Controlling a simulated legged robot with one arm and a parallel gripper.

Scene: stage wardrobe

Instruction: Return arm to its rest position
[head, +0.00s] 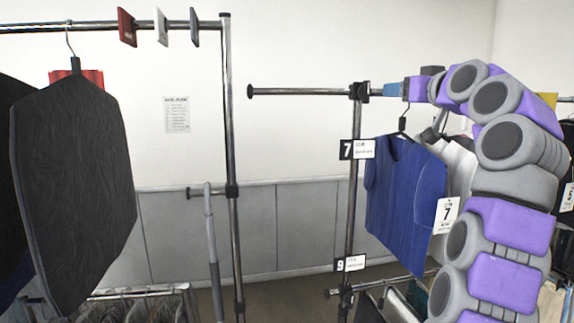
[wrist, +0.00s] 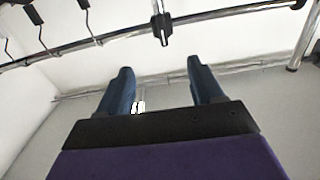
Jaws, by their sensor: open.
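My arm is purple and grey and arches up on the right side of the head view. Its end reaches left, with my gripper (head: 391,89) near the rail at the top of the right rack. In the wrist view my gripper (wrist: 162,78) shows two dark blue fingers spread apart with nothing between them. A blue shirt (head: 403,190) with a tag marked 7 hangs just below the gripper, on a black hanger. Whether the gripper touches the rail cannot be told.
A metal rail (wrist: 225,12) crosses the wrist view beyond the fingers, with empty-looking hooks at left. A dark garment (head: 75,190) hangs on the left rack (head: 229,120). The right rack post (head: 352,215) carries number signs. Open floor shows between the racks.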

